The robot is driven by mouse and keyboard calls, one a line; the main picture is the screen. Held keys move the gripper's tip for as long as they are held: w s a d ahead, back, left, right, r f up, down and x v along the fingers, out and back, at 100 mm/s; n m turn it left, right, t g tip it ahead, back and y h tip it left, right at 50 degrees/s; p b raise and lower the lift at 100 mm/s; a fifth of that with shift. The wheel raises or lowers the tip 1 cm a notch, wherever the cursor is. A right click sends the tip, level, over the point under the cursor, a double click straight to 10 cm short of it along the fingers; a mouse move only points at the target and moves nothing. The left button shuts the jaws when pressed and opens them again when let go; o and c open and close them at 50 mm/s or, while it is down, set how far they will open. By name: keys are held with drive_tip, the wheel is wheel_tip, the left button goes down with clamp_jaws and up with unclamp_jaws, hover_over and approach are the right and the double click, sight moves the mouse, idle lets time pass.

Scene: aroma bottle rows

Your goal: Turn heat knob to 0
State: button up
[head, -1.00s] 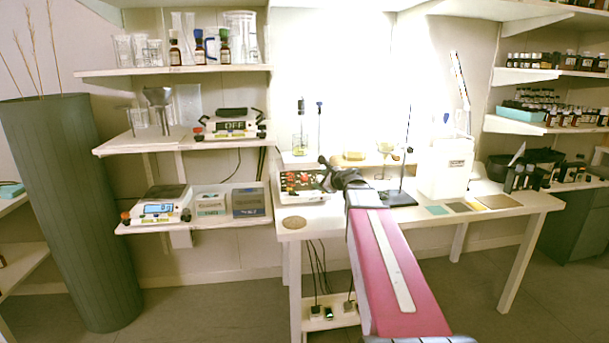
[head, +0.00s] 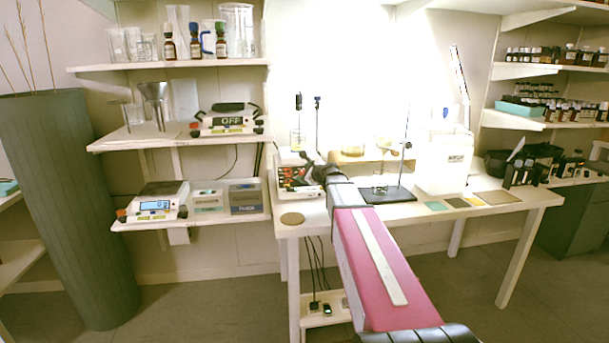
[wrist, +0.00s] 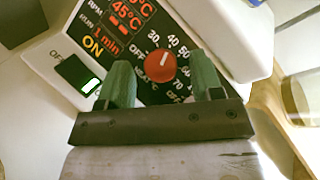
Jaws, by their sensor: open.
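In the wrist view a red round heat knob (wrist: 160,68) sits on the black control panel (wrist: 140,45) of a white device. Numbers 30 to 70 and a HEAT °C label ring it, and its white pointer faces up the picture, towards the 30–40 side. The panel shows a red 45 °C display, ON and 1 min. My gripper (wrist: 158,62) is open, its two green fingers on either side of the knob; whether they touch it I cannot tell. In the head view my gripper (head: 322,175) is at the device (head: 297,180) and hides part of it.
A stand on a black base (head: 388,195) is right of the device, with a white box (head: 443,165) beyond. A round cork mat (head: 292,219) lies in front on the table. A similar device marked OFF (head: 231,121) and a balance (head: 155,204) are on the left shelves.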

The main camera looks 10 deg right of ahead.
drive_tip(key=shift+w+a, duration=0.1)
drive_tip(key=shift+w, duration=0.1)
drive_tip(key=c, duration=0.9)
drive_tip(key=shift+n, duration=0.5)
drive_tip(key=n+g, duration=0.2)
drive_tip(key=n, duration=0.1)
drive_tip(key=shift+w+y, duration=0.15)
drive_tip(key=shift+y, duration=0.15)
drive_tip(key=n+g, duration=0.1)
drive_tip(key=n, duration=0.1)
drive_tip(key=n+g, duration=0.1)
drive_tip(key=n, duration=0.1)
drive_tip(key=shift+r+n+g, duration=0.15)
drive_tip(key=shift+n+g, duration=0.15)
drive_tip(key=shift+n, duration=0.1)
drive_tip(key=n+g+h, duration=0.1)
drive_tip(key=n+g, duration=0.1)
drive_tip(key=n, duration=0.1)
drive_tip(key=shift+w+r+n, duration=0.1)
drive_tip(key=shift+n, duration=0.3)
drive_tip(key=shift+n+g+h, duration=0.6)
drive_tip(key=shift+n+h, duration=0.1)
drive_tip(key=shift+n, duration=0.6)
